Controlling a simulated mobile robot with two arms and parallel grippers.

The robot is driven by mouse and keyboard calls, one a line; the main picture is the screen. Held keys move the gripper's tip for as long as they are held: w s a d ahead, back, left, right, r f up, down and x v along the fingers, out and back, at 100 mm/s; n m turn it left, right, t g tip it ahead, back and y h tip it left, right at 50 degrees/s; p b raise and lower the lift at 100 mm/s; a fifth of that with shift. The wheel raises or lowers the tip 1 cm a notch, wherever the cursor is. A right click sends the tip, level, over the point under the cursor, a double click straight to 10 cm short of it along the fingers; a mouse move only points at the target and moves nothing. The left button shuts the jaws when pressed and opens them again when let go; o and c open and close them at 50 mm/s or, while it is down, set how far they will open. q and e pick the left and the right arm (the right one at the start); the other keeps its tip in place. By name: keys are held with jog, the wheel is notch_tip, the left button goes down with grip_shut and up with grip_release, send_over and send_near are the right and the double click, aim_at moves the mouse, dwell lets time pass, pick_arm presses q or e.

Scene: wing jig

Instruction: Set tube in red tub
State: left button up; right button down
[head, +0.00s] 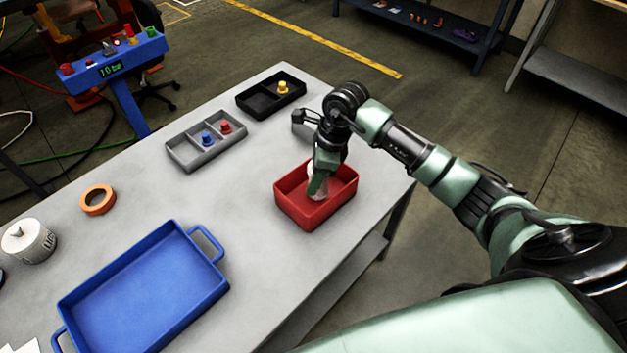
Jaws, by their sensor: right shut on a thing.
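The red tub (327,213) stands on the grey table near its right edge. My right gripper (318,187) points down into the tub and is shut on a small pale thing, which I take to be the tube (310,171). The fingers and wrist hide much of it. It is within the tub's walls; I cannot tell whether it touches the floor of the tub. My left gripper is not in view.
A blue tray (140,295) with handles, an orange tape roll (98,200) and a white canister (28,241) are on the left. A grey divided tray (188,158) and a black tray (252,104) hold small knobbed pieces behind. The table between them is clear.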

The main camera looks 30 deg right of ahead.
notch_tip(320, 180, down, 2)
jog(key=shift+f, duration=0.35)
jog(key=c, duration=0.8)
grip_release()
jog(key=shift+r, duration=0.1)
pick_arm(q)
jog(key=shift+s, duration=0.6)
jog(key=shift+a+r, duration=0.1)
pick_arm(e)
jog(key=shift+r, duration=0.1)
jog(key=shift+r, duration=0.2)
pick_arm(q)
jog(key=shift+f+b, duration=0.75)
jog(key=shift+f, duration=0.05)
pick_arm(e)
jog(key=v, duration=1.1)
jog(key=shift+s+d+r, duration=0.15)
jog(key=shift+r, duration=0.2)
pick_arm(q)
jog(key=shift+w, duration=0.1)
